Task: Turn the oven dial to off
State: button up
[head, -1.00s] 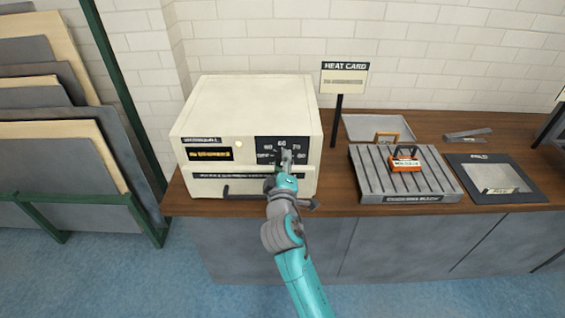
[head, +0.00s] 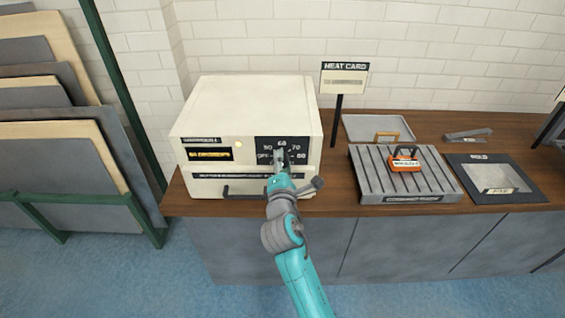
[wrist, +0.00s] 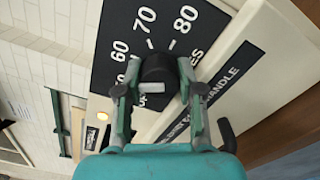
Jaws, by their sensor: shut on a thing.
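The cream oven (head: 245,103) stands on the counter. Its black dial panel (head: 301,145) carries OFF, 60, 70 and 80 among its marks. The round black dial (wrist: 155,66) has a pale bar on its face, seen in the wrist view. My gripper (wrist: 159,74) has one finger on each side of the dial and is shut on it. In the head view my gripper (head: 281,155) reaches up to the panel and largely hides the dial. I cannot tell for sure which mark the dial points to.
The oven door handle (head: 245,192) sticks out below left of my gripper.

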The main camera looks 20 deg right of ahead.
jog(key=n, duration=1.2)
jog(key=shift+a+f+n, duration=0.1)
jog(key=shift+n, duration=0.2)
dwell(0.4)
jog(key=o, duration=1.1)
jog(key=shift+o, duration=0.2)
jog(key=shift+s, duration=0.1)
jog(key=v, duration=1.1)
jog(key=shift+s, duration=0.35)
jog(key=shift+a, duration=0.1)
